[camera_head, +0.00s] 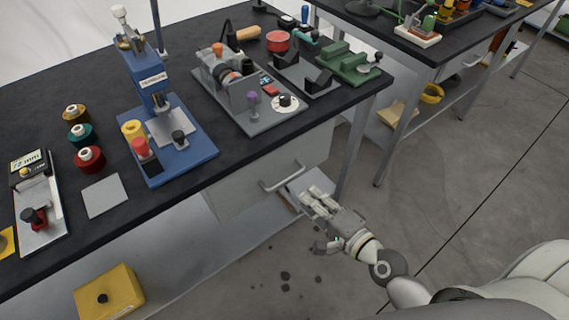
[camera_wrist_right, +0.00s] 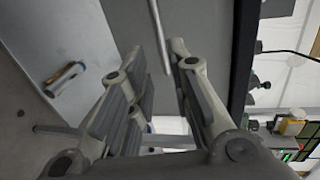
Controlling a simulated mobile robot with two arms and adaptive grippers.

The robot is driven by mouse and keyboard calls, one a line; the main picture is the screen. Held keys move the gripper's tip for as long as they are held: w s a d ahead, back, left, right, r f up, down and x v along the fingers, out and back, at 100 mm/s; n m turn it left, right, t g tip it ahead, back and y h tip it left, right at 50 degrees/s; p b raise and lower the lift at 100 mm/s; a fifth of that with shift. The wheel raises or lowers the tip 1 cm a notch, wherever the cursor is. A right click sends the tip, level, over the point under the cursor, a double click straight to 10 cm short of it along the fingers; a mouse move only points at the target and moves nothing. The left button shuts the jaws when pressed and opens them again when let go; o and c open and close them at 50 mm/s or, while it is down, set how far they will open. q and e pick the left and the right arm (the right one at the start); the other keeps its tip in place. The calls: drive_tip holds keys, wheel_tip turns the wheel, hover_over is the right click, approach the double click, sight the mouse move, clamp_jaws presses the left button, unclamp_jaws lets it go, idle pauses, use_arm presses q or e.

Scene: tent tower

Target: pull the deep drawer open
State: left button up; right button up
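The grey drawer front (camera_head: 238,188) is under the black-topped workbench, and the drawer looks shut. Its bar handle (camera_head: 285,181) sticks out from the front. My right gripper (camera_head: 314,194) is just in front of and slightly below the handle's right end. In the right wrist view, the gripper (camera_wrist_right: 160,62) is open, with its two fingers apart. The handle bar (camera_wrist_right: 158,30) runs into the gap between the fingers, and the grey drawer panel (camera_wrist_right: 207,22) lies behind it. I cannot tell whether a finger touches the bar. My left gripper is not in view.
The bench top (camera_head: 225,165) carries a blue press (camera_head: 165,135), a grey fixture (camera_head: 245,95) and spools. A yellow box (camera_head: 108,292) sits on the lower shelf at left. A table leg (camera_head: 352,150) stands right of the drawer. The floor in front of the drawer is mostly open.

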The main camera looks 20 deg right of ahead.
sight(286, 178)
drive_tip(key=x, duration=1)
drive_tip(key=shift+w+a+p, duration=0.15)
drive_tip(key=shift+p, duration=0.25)
clamp_jaws()
